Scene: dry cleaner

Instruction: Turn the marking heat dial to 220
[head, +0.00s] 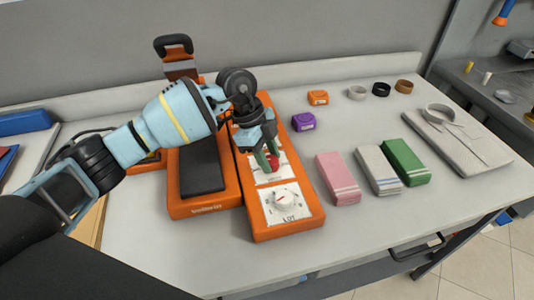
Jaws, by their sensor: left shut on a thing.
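An orange control panel (308,227) lies on the counter beside the orange press. Its front white plate carries a white dial (286,200) with scale marks around it and small lettering that looks like "LOT". Behind that, on another white plate, is a small red knob (274,162). My left gripper (269,160) reaches down over this plate, its green fingers shut around the red knob. The fingers hide much of the plate, and I cannot read its scale or label. My right gripper is out of view.
The orange press (205,207) with a dark pad stands left of the panel. Pink (338,178), grey (378,169) and green (406,162) folded cloths lie to the right. Small purple (303,122) and orange (318,97) items sit behind them, and a folded shirt (465,140) farther right.

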